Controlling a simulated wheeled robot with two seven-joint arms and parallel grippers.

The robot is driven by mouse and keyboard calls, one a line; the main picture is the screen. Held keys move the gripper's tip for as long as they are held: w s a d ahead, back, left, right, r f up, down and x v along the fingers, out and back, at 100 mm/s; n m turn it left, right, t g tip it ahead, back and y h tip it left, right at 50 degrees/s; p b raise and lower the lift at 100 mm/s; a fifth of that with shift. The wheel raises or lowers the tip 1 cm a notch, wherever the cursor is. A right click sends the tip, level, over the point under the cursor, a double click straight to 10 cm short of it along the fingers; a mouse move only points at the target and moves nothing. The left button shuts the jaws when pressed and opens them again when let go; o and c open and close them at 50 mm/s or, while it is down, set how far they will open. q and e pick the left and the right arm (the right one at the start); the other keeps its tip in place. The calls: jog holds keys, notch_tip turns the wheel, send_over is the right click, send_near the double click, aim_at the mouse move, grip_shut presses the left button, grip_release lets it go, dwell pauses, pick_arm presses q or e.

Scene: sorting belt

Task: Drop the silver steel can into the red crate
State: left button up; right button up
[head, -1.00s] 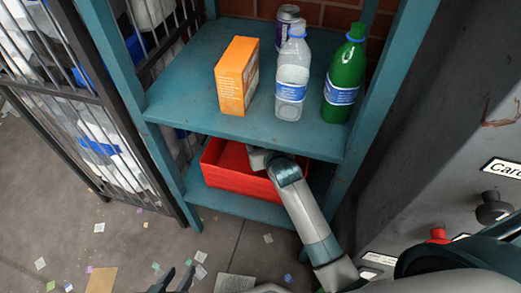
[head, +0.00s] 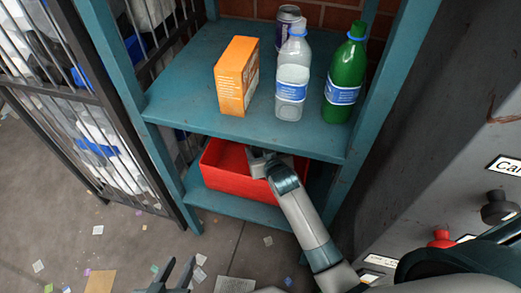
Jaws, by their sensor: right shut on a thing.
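The red crate (head: 228,180) stands on the lower shelf, partly covered by the upper shelf. My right gripper (head: 257,158) is at the crate's opening, just below the upper shelf's front edge. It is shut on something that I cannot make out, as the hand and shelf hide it. I see no plainly silver can. A dark purple can with a silver rim (head: 288,14) stands at the back of the upper shelf, partly behind the clear bottle. My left gripper (head: 178,275) is low at the bottom edge, with its fingers apart and nothing between them.
The upper teal shelf (head: 185,95) holds an orange box (head: 236,78), a clear bottle (head: 291,80) and a green bottle (head: 342,80). A barred cage (head: 75,110) with bags stands left. A grey cabinet (head: 440,120) stands right. Scraps litter the floor.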

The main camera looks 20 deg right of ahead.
pick_arm(q)
jog(key=shift+r, duration=0.1)
pick_arm(e)
jog(key=shift+s+f, duration=0.1)
jog(key=shift+f, duration=0.45)
jog(key=shift+f, duration=0.2)
jog(key=o, duration=1.1)
jog(key=shift+s, duration=0.1)
pick_arm(q)
jog(key=shift+w+d, duration=0.1)
pick_arm(e)
jog(key=shift+o, duration=1.1)
jog(key=shift+s+f, duration=0.1)
jog(key=shift+f, duration=0.1)
jog(key=shift+r, duration=0.5)
jog(key=shift+s+r, duration=0.2)
jog(key=p+v, duration=0.1)
jog(key=v, duration=0.1)
jog(key=shift+s+r, duration=0.2)
jog(key=shift+r, duration=0.1)
pick_arm(q)
jog(key=s+a+f+g, duration=0.1)
jog(key=s+a+f+g+y+p, duration=0.1)
jog(key=s+a+f+g, duration=0.1)
jog(key=shift+s+a+p, duration=0.1)
jog(key=shift+s+p, duration=0.2)
pick_arm(e)
jog(key=v, duration=0.8)
jog(key=shift+s+r, duration=0.25)
jog(key=shift+r, duration=0.15)
